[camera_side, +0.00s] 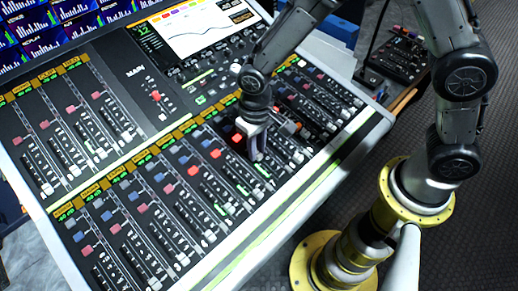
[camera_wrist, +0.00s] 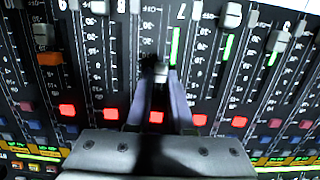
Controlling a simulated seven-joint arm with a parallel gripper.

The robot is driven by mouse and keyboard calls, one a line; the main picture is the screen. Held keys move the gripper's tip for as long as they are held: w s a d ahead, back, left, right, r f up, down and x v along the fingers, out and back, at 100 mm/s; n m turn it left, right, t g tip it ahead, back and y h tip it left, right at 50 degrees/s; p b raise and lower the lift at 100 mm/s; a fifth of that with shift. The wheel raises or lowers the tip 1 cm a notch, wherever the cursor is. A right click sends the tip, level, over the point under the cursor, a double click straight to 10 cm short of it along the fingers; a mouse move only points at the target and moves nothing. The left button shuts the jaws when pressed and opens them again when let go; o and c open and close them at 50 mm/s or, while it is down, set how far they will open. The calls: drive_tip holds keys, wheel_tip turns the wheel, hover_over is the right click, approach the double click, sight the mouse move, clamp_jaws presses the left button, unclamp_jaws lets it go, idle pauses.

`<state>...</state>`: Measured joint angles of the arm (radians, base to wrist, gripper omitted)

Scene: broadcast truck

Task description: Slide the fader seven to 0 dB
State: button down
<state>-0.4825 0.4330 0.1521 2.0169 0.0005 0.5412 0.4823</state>
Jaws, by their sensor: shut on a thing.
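My gripper (camera_side: 256,155) points down onto the lower fader bank of the mixing console (camera_side: 292,204). In the wrist view, the two fingers of my gripper (camera_wrist: 161,84) are closed on a dark fader cap (camera_wrist: 161,70), one finger on each side. A digit 7 shows beside the far end of this fader's lane, so I take it as fader seven. The cap sits partway along its slot. The fingers and their shadow hide part of the slot and scale. In the side view the held cap is hidden by the fingers.
Neighbouring fader caps stand close on both sides, such as a light cap (camera_wrist: 232,15) to the right and a grey one (camera_wrist: 44,32) to the left. Lit red buttons (camera_wrist: 199,120) run in a row near the fingers. A screen (camera_side: 203,27) stands behind.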

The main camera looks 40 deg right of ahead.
drive_tip(key=c, duration=0.8)
unclamp_jaws()
wheel_tip(320, 180, up, 14)
drive_tip(key=s+d+r+m+t, duration=0.2)
drive_tip(key=s+d+r+t, duration=0.3)
drive_tip(key=d+r, duration=0.65)
drive_tip(key=s+d+f+n, duration=0.1)
drive_tip(key=s+d, duration=0.2)
drive_tip(key=s, duration=0.3)
drive_tip(key=s+d+f+n, duration=0.1)
drive_tip(key=s+d+f, duration=0.1)
drive_tip(key=s, duration=0.4)
drive_tip(key=shift+d+f+t, duration=0.25)
drive_tip(key=shift+d+t, duration=0.05)
drive_tip(key=shift+d, duration=0.2)
